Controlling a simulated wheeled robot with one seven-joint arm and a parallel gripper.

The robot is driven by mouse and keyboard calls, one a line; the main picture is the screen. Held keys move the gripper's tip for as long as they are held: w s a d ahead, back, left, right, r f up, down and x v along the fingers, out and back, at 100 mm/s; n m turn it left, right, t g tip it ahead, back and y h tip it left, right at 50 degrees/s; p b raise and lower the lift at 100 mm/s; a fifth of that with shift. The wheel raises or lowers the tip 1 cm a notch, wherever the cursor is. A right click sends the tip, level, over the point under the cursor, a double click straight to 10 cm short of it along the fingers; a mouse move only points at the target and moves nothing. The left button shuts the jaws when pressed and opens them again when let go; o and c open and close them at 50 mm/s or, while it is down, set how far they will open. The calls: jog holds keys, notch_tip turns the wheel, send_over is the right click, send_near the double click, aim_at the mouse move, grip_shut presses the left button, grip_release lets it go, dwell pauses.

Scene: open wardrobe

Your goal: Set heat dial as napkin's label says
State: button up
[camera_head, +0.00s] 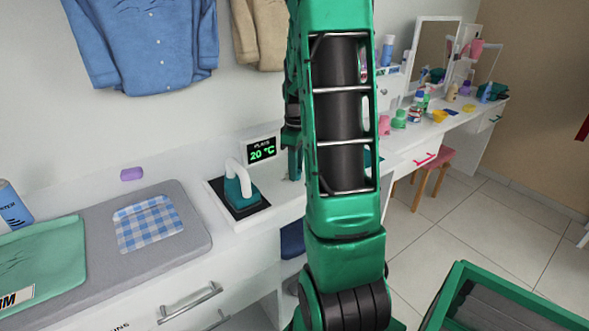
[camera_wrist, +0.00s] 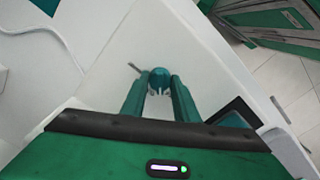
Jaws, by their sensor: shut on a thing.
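In the wrist view my gripper (camera_wrist: 160,84) is shut on a small round teal knob, the heat dial (camera_wrist: 160,73), on a white top. A thin grey bar sticks out from the dial toward the upper left. In the head view my arm hides the dial and fingertips. The napkin (camera_head: 148,224), blue-and-white checked, lies flat on the grey pad; I can read no label on it. The teal iron (camera_head: 241,188) with a white handle stands on a dark plate (camera_head: 223,207) left of my arm.
A mint-green cloth (camera_head: 45,262) with a partly cut-off label lies on the grey pad (camera_head: 187,243). A purple block (camera_head: 132,174) sits behind the pad. A cluttered vanity (camera_head: 455,110) and pink stool (camera_head: 440,161) stand right. A green crate (camera_head: 455,290) is on the floor.

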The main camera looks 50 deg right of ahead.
jog(key=shift+w+a, duration=0.1)
dwell(0.4)
jog(key=o, duration=1.1)
jog(key=shift+c, duration=0.2)
notch_tip(320, 180, up, 11)
jog(key=shift+f, duration=0.15)
